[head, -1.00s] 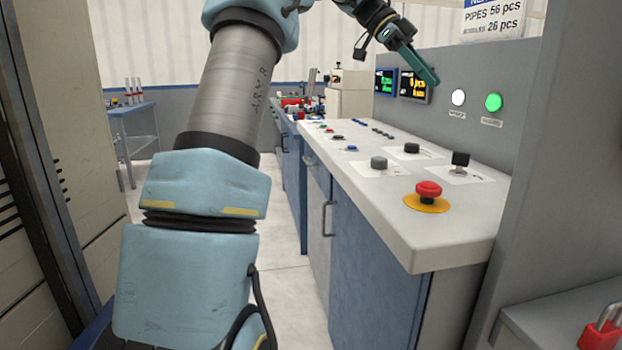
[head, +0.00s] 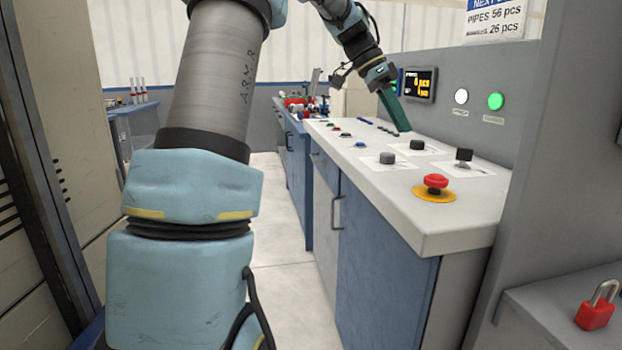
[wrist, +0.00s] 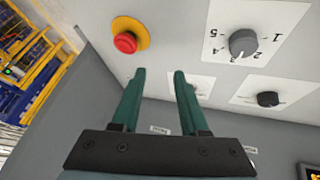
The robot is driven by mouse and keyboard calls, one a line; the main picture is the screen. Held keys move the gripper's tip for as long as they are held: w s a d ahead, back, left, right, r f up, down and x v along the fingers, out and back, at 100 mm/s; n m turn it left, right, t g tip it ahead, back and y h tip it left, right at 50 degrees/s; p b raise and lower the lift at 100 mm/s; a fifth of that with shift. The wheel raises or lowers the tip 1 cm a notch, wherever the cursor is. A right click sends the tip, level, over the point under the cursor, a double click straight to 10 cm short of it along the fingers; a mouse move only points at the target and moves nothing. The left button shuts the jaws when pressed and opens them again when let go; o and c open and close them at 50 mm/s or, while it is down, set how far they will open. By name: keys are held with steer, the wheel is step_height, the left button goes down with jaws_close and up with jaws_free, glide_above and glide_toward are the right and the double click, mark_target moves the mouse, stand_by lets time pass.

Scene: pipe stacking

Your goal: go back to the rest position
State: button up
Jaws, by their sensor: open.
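My gripper (head: 401,128) is in the head view above the control console (head: 455,222), its green fingers pointing down toward the top. In the wrist view my gripper (wrist: 158,76) shows two green fingers apart with nothing between them. The red emergency button (wrist: 125,42) on its yellow ring lies left of the fingertips there, and a grey numbered dial (wrist: 243,43) lies to the right. In the head view the red button (head: 436,182) is near the console's front edge. Whether the fingertips touch the console cannot be told.
A grey panel with a screen (head: 420,84), a white lamp (head: 461,96) and a lit green lamp (head: 495,101) stands behind the console. A red padlock (head: 597,309) sits at the lower right. Open floor (head: 285,270) lies left of the console. A blue table (head: 130,115) stands further back.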

steer(key=s+a+f+n+t+y, duration=0.3)
steer(key=s+a+f+n, duration=0.5)
steer(key=a+f, duration=0.4)
steer(key=s+a+f+n+t+y, duration=0.25)
steer(key=s+a+f+n, duration=0.6)
steer(key=a, duration=0.55)
step_height(320, 180, down, 12)
steer(key=f+g+b, duration=0.1)
steer(key=b, duration=0.9)
step_height(320, 180, up, 24)
steer(key=p, duration=2.3)
steer(key=shift+d, duration=0.15)
